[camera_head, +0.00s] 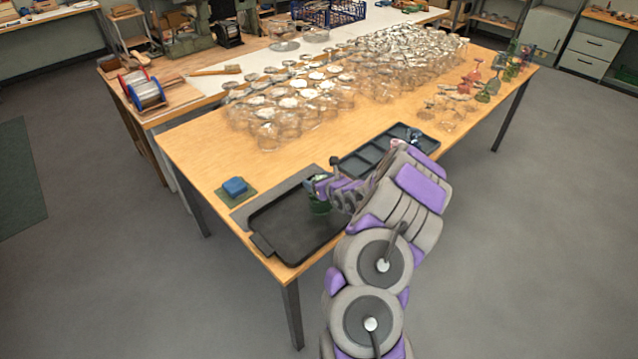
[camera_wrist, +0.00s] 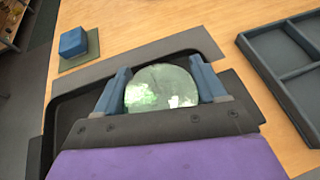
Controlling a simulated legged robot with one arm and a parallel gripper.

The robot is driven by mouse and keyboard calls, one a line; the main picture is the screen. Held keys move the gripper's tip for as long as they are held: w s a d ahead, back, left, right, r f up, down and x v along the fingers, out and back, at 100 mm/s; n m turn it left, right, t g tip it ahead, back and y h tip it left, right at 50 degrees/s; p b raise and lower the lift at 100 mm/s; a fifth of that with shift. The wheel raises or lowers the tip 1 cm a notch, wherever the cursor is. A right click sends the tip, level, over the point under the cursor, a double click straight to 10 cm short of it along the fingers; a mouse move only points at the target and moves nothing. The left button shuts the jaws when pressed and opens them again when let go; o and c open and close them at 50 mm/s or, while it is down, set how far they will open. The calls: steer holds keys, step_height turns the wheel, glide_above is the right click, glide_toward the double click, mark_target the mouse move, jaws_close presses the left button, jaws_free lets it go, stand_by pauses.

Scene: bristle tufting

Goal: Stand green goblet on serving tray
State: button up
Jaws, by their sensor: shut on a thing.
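The green goblet (camera_head: 319,208) is between the fingers of my gripper (camera_head: 322,188) in the head view. In the wrist view my two blue fingers (camera_wrist: 162,84) press on both sides of the goblet's round, clear greenish glass (camera_wrist: 160,90). The black serving tray (camera_head: 283,232) lies under the goblet near the table's front edge; it also shows in the wrist view (camera_wrist: 70,104). The goblet is over the tray's far right part and looks upright. Its foot is hard to make out, so I cannot tell whether it touches the tray.
A blue block (camera_head: 235,186) on a green pad sits left of the tray. A dark compartment tray (camera_head: 364,158) lies to the right. Many clear glasses (camera_head: 300,97) crowd the table behind. Coloured goblets (camera_head: 485,88) stand at the far right. Bare table lies between.

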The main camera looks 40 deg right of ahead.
steer(key=shift+d, duration=0.15)
steer(key=shift+d+f, duration=0.15)
steer(key=o, duration=1.1)
steer(key=shift+d, duration=0.25)
steer(key=shift+o, duration=0.7)
steer(key=shift+a, duration=0.2)
steer(key=shift+s+a, duration=0.1)
steer(key=shift+a, duration=0.1)
steer(key=p+v, duration=0.2)
steer(key=v, duration=1)
steer(key=shift+p, duration=0.3)
